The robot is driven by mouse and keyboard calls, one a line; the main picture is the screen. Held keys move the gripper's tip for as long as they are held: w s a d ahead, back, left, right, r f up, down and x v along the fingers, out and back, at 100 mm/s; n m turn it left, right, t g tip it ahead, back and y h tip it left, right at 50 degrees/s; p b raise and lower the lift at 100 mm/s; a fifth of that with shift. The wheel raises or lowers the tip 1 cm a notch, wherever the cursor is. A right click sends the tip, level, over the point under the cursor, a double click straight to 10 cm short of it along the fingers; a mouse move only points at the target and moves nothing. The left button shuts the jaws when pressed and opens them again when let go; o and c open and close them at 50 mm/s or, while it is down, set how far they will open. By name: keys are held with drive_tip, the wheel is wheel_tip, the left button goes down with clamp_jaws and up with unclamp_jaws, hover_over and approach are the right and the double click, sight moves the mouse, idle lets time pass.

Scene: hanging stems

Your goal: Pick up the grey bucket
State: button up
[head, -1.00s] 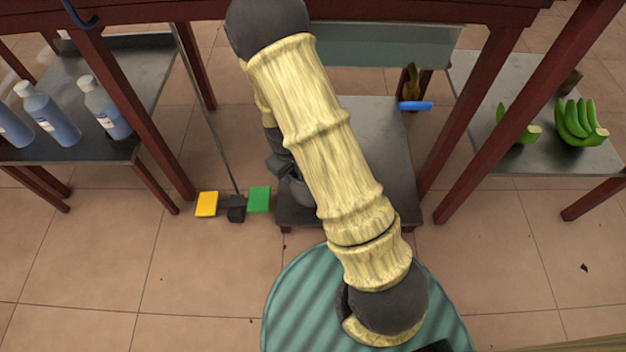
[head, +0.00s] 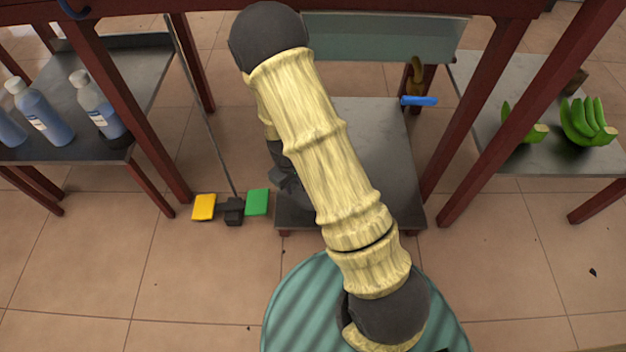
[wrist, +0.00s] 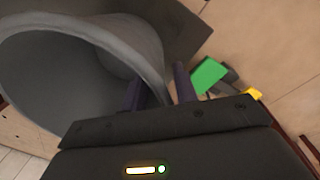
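The grey bucket (wrist: 45,85) fills the upper left of the wrist view, its wide mouth facing the camera. My gripper (wrist: 158,76) is open at its rim. One dark finger is inside the mouth and the other is outside the wall, with the rim between them. Gaps seem to show beside the wall, so the fingers do not look closed on it. In the head view my pale arm hides the bucket, and only a dark part of the gripper shows beside the arm, over the low grey table (head: 385,150).
Yellow (head: 204,207) and green (head: 257,202) blocks flank a dark base on the floor, left of the low table. Bottles (head: 97,103) stand on the left table and green bananas (head: 585,122) lie on the right one. Red posts rise between the tables. A blue-handled item (head: 419,101) is at the table's back.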

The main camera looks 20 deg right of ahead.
drive_tip(key=shift+c, duration=0.4)
clamp_jaws()
idle(1.2)
